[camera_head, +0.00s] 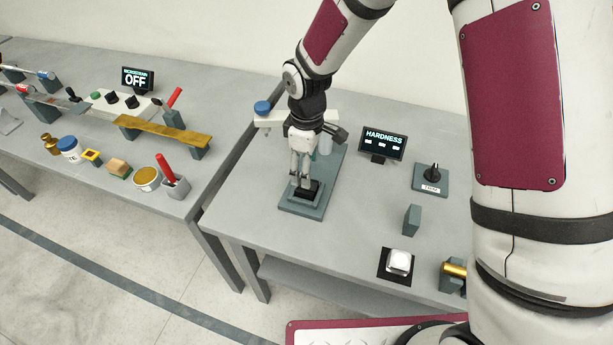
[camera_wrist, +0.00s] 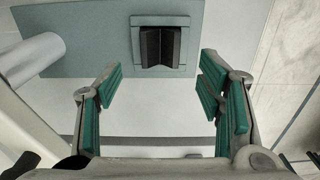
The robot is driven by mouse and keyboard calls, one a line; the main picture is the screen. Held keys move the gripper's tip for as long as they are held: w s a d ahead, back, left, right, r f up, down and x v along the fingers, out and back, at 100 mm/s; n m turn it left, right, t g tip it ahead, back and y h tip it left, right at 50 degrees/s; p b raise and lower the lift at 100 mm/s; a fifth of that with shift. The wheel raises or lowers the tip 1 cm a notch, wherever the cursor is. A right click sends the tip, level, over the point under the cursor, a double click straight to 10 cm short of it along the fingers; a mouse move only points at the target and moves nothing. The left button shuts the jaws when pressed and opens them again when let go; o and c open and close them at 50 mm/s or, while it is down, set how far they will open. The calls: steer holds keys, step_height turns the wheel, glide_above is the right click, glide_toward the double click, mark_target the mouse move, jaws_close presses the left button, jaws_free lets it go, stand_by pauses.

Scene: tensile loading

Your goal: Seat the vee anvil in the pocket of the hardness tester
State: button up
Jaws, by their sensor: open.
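The black vee anvil (camera_head: 309,190) sits on the base of the hardness tester (camera_head: 297,207), directly below my gripper (camera_head: 302,182). In the wrist view the anvil (camera_wrist: 160,46) lies inside the square grey rim of the pocket (camera_wrist: 190,20), its vee groove facing up. It looks roughly square to the rim; I cannot tell whether it rests fully on the pocket floor. My gripper (camera_wrist: 160,72) is open, with green-padded fingers spread wide to either side and no contact with the anvil. My gripper hides part of the tester in the head view.
The tester's white arm with a blue knob (camera_head: 262,107) is close to my wrist. A HARDNESS display (camera_head: 383,143), a dial stand (camera_head: 431,180), a grey block (camera_head: 411,219) and a white piece on a black mat (camera_head: 398,262) stand to the right. A second bench (camera_head: 60,185) is at left.

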steer(key=s+d+r+m+t, duration=0.1)
steer(key=s+d+r+m, duration=0.1)
steer(key=d+r, duration=0.35)
steer(key=s+d+r+m+t, duration=0.1)
steer(key=s+d+r+m, duration=0.1)
steer(key=r, duration=0.7)
steer(key=s+d+r+m+t, duration=0.1)
steer(key=s+d+r+m, duration=0.15)
steer(key=r, duration=0.45)
steer(key=s+d+r+m+t, duration=0.1)
steer(key=s+d+r+m, duration=0.2)
steer(key=s, duration=0.4)
steer(key=s+d+r+m+t, duration=0.1)
steer(key=s+d+r+m, duration=0.3)
steer(key=s, duration=0.3)
steer(key=shift+s+d+t+b, duration=0.15)
steer(key=shift+d+t+b, duration=0.15)
steer(key=shift+d, duration=0.25)
